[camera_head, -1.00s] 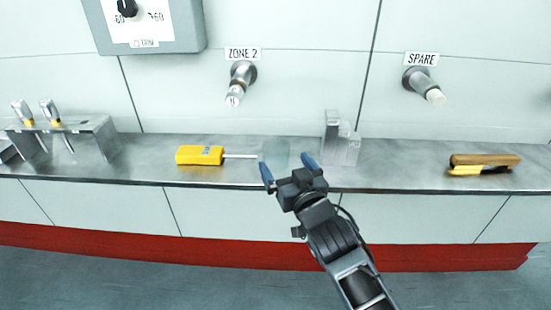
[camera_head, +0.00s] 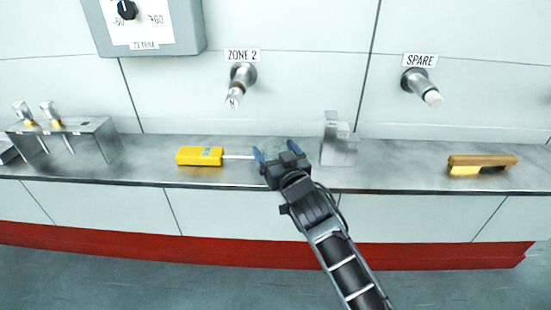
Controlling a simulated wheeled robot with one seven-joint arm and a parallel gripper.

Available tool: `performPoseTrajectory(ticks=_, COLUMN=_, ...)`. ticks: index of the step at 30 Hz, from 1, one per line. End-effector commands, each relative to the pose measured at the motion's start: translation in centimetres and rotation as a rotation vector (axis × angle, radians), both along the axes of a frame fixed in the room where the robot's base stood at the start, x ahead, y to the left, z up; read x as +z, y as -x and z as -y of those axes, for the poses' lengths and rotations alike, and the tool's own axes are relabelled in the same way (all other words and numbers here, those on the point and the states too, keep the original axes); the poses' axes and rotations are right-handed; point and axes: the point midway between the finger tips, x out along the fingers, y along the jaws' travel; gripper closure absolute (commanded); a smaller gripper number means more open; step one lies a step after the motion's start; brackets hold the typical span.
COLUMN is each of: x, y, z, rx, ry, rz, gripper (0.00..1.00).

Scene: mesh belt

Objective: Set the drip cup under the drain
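The drip cup (camera_head: 276,144) appears to be the faint clear vessel on the steel shelf, mostly hidden by my gripper. My gripper (camera_head: 274,150) has its two blue fingers apart, one on each side of the cup. I cannot tell whether they touch it. Two metal drain pipes stick out of the wall above the shelf: one under the ZONE 2 label (camera_head: 238,84), up and left of my gripper, and one under the SPARE label (camera_head: 422,86), to the right. The shelf below both pipes holds no cup.
On the shelf (camera_head: 395,170), a yellow probe meter (camera_head: 200,156) lies left of my gripper, its rod reaching toward the cup. A stepped grey block (camera_head: 339,145) stands close on the right. A brush (camera_head: 482,165) lies far right. A tool rack (camera_head: 88,130) stands left.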

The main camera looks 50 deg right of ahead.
Motion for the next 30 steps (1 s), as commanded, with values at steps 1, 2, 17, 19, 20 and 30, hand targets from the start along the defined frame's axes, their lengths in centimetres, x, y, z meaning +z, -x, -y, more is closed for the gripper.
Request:
performPoseTrajectory(ticks=1, x=0.0, y=0.0, z=0.0, rx=0.000, ry=0.000, rz=0.000, gripper=0.18)
performPoseTrajectory(ticks=2, x=0.0, y=0.0, z=0.0, rx=0.000, ry=0.000, rz=0.000, gripper=0.21)
performPoseTrajectory(ticks=17, x=0.0, y=0.0, z=0.0, rx=0.000, ry=0.000, rz=0.001, gripper=0.62)
performPoseTrajectory(ticks=19, x=0.1, y=0.0, z=0.0, rx=0.000, ry=0.000, rz=0.001, gripper=0.62)
performPoseTrajectory(ticks=20, x=0.1, y=0.0, z=0.0, rx=0.000, ry=0.000, rz=0.001, gripper=0.62)
performPoseTrajectory(ticks=30, x=5.2, y=0.0, z=0.0, rx=0.001, ry=0.002, rz=0.005, gripper=0.62)
